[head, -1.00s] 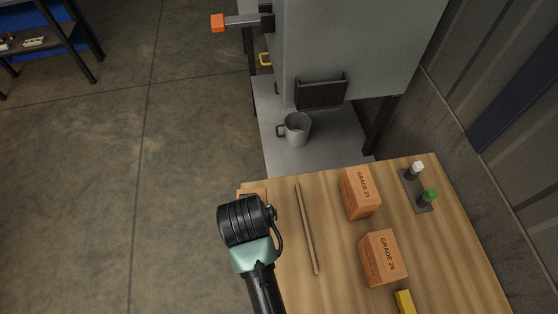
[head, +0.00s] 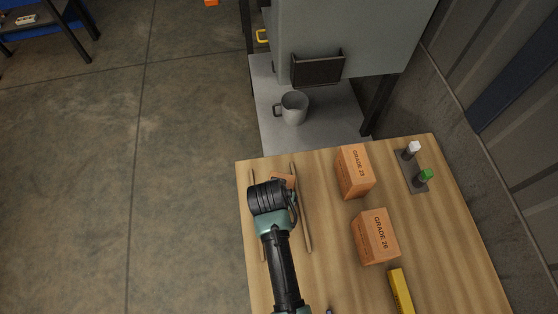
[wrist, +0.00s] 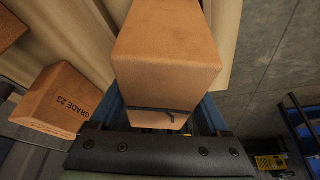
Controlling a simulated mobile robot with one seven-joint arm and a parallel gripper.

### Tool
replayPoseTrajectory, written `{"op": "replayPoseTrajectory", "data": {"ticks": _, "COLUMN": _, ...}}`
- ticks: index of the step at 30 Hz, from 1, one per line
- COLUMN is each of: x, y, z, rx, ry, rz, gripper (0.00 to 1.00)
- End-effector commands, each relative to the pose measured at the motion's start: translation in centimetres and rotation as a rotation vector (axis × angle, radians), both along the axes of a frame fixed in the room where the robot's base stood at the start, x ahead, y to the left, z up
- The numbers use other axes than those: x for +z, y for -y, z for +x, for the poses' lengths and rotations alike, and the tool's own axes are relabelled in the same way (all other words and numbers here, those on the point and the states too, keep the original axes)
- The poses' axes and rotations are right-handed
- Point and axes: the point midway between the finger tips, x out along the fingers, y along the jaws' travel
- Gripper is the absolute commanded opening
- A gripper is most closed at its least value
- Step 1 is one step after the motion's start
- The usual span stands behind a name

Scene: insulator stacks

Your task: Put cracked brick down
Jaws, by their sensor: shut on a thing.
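The cracked brick (wrist: 166,48) is orange-brown, with a dark jagged crack line across its face in the wrist view. My gripper (wrist: 161,112) is shut on it, a finger at each side. In the head view only a small part of the brick (head: 283,180) shows past my dark wrist, which hides the gripper fingers. The brick is over the left part of the wooden table (head: 335,270), between two thin wooden strips. I cannot tell whether its underside touches the table.
The left strip (head: 262,240) and right strip (head: 304,225) run along the table. A GRADE 23 brick (head: 355,172) and a GRADE 26 brick (head: 376,238) stand to the right. A yellow bar (head: 400,290) and a small holder (head: 414,178) lie further right. A grey mug (head: 294,108) stands behind.

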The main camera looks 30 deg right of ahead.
Motion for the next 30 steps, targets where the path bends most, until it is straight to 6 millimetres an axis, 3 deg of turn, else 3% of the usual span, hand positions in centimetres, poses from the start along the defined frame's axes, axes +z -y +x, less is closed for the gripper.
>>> {"op": "replayPoseTrajectory", "data": {"ticks": 10, "x": -0.2, "y": 0.0, "z": 0.1, "rx": 0.0, "ry": 0.004, "rz": -0.002, "gripper": 0.0}}
{"op": "replayPoseTrajectory", "data": {"ticks": 11, "x": -0.3, "y": 0.0, "z": 0.1, "rx": 0.001, "ry": 0.001, "rz": -0.001, "gripper": 0.84}}
{"op": "replayPoseTrajectory", "data": {"ticks": 14, "x": -0.3, "y": 0.0, "z": 0.0, "rx": 0.001, "ry": 0.001, "rz": -0.001, "gripper": 1.0}}
{"op": "replayPoseTrajectory", "data": {"ticks": 24, "x": 0.4, "y": -0.1, "z": 0.0, "rx": 0.0, "ry": 0.001, "rz": 0.0, "gripper": 1.0}}
{"op": "replayPoseTrajectory", "data": {"ticks": 30, "x": 2.9, "y": -0.7, "z": -0.8, "rx": 0.002, "ry": 0.003, "rz": -0.001, "gripper": 1.0}}
